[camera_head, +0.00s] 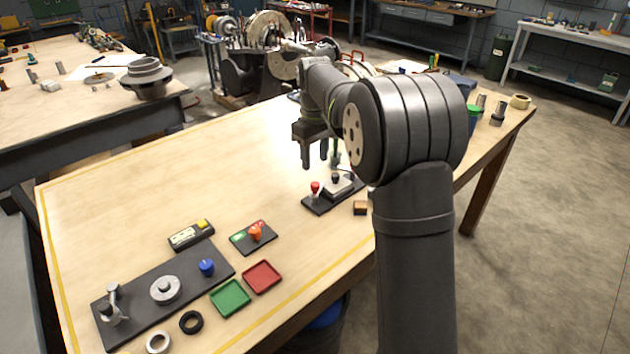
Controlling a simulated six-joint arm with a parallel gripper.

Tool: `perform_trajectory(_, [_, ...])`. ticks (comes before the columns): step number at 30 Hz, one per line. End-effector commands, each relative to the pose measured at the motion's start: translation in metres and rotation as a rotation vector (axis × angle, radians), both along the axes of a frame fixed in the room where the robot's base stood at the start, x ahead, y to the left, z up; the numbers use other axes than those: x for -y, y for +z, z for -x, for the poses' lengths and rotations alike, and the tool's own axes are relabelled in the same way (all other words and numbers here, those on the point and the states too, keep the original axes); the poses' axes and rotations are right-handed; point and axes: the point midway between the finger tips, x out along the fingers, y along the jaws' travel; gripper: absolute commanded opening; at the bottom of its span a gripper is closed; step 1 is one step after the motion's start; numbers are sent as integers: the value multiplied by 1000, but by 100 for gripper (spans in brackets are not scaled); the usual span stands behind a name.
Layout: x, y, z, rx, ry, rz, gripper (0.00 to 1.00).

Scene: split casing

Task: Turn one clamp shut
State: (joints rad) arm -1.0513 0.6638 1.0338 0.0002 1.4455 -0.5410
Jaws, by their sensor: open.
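A split casing (343,188), a small grey block with a dark knob on top, sits on a dark base plate (318,205) near the middle of the table. A red-topped post (315,187) stands at the plate's left side and looks like a clamp. A greenish upright part (335,158) shows at the far side, partly behind my gripper; I cannot tell whether it is a second clamp. My gripper (315,163) points down just above and behind the plate, open and apart from the red-topped post. My arm hides the plate's right side.
A wooden block (360,208) lies right of the plate. At the front left are a long dark fixture board (135,297), a plate with an orange knob (253,236), a meter (190,235), and green (230,298) and red (262,277) trays. The left middle table is clear.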

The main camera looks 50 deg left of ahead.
Motion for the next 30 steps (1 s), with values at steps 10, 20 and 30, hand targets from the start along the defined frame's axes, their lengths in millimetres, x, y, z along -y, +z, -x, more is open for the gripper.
perform_trajectory(10, [0, -65, 0, 0, 0, 0, 45])
perform_trajectory(20, [0, -81, 0, 1, 0, -1, 45])
perform_trajectory(30, [0, -81, 0, 1, 0, -1, 10])
